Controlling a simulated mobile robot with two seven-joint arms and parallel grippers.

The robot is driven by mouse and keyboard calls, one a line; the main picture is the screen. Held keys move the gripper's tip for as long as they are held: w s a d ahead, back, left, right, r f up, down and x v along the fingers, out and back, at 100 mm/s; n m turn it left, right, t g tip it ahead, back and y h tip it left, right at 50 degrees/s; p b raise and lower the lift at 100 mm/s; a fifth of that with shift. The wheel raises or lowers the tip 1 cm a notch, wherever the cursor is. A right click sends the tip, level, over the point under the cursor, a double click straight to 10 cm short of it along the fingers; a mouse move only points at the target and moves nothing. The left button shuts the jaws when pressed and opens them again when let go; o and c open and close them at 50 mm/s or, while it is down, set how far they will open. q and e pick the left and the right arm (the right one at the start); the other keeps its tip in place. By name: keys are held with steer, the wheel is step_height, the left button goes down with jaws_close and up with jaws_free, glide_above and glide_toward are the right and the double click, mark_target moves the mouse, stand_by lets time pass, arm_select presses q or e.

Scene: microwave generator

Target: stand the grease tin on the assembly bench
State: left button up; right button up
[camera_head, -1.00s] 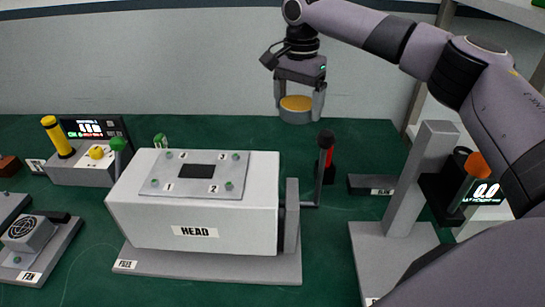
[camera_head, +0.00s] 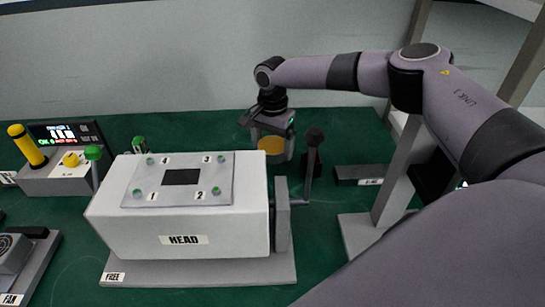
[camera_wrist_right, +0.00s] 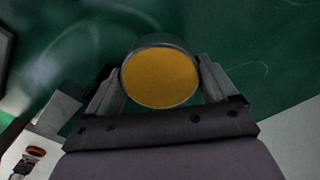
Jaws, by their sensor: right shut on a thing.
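The grease tin (camera_head: 272,146) is a short grey round tin with an orange-yellow top. My right gripper (camera_head: 271,143) is shut on it, behind and to the right of the HEAD block, low over the back of the green bench (camera_head: 350,130). In the right wrist view the tin (camera_wrist_right: 160,78) sits between the two fingers, its top facing the camera. My left gripper is out of view.
The white HEAD block (camera_head: 180,225) fills the middle, with a black-knobbed lever (camera_head: 312,150) at its right. A grey upright stand (camera_head: 390,190) is farther right. A display box with a yellow post (camera_head: 27,145) stands at the left. Green bench is bare behind the block.

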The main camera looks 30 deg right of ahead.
mark_target(273, 167)
steer(key=shift+f, duration=2.3)
steer(key=shift+f, duration=0.1)
steer(key=o, duration=1.1)
step_height(273, 167, up, 12)
steer(key=shift+r, duration=0.15)
